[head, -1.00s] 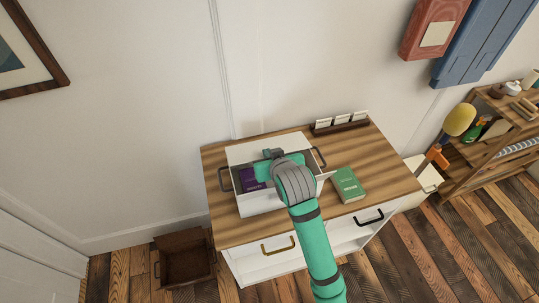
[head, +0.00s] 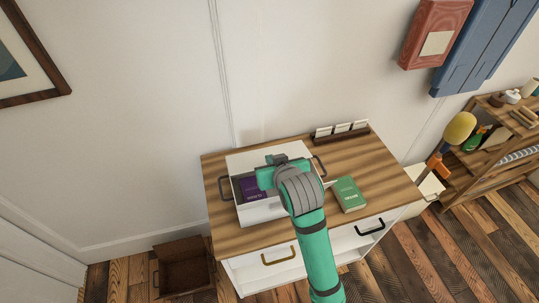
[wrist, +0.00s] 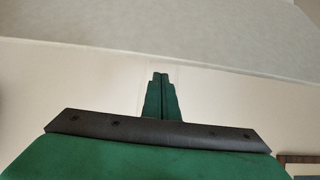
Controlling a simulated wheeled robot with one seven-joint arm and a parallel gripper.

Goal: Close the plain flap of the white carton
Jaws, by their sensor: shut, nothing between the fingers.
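The white carton (head: 252,212) stands on the wooden-topped cabinet, with a dark handle at its left and right ends. It is open at least in part, and a purple book (head: 250,188) shows inside. A plain white flap (head: 240,163) shows at its back; its exact angle is hard to tell. My gripper (head: 268,178) is over the carton, in front of this flap, and my arm hides the carton's right part. In the wrist view the fingers (wrist: 160,78) are shut together and empty. A pale panel (wrist: 160,45) crosses above the fingertips; contact cannot be told.
A green book (head: 349,195) lies right of the carton on the cabinet top (head: 385,180). A dark holder with white cards (head: 340,132) stands at the back. A brown open box (head: 185,266) is on the floor at left. Shelves (head: 500,140) stand at right.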

